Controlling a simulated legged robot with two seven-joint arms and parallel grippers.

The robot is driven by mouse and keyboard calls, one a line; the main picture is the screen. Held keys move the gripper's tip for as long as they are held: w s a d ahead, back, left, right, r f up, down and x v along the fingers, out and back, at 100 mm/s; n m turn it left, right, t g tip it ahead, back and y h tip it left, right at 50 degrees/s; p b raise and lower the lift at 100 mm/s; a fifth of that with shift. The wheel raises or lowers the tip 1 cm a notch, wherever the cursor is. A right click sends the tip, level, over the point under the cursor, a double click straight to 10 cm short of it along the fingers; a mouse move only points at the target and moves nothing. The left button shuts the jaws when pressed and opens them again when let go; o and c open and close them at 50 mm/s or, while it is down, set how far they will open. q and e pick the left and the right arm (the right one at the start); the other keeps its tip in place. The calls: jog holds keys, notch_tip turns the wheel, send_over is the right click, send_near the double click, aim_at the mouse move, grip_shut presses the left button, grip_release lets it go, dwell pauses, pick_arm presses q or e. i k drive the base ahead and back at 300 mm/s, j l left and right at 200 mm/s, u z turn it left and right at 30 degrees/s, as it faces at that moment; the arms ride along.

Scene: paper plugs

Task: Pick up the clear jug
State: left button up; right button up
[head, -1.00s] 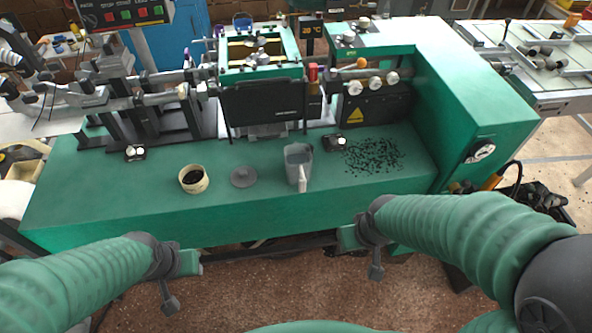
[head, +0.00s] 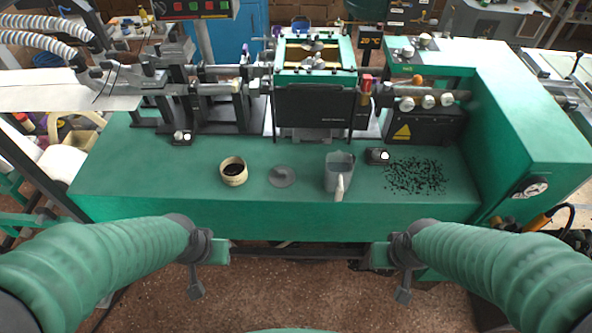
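The clear jug (head: 338,172) is a greyish see-through container standing upright on the green bench, its pale handle toward me. My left gripper (head: 214,252) is in front of the bench's front edge, to the left of the jug and apart from it. My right gripper (head: 383,255) is also in front of the bench edge, to the right of the jug and nearer to me. Both hold nothing that I can see. The finger gaps are not clear at this angle.
The green bench (head: 130,180) also bears a cream cup with dark contents (head: 233,170), a grey lid (head: 281,176) and scattered black plugs (head: 415,176). A small black block (head: 377,156) sits right of the jug. A machine (head: 315,100) stands behind. Bench left of the cup is clear.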

aim_at(338, 173)
jog(key=i+j, duration=0.2)
jog(key=i+j+z, duration=0.1)
jog(key=j, duration=0.35)
jog(key=i+j, duration=0.3)
jog(key=z, duration=0.05)
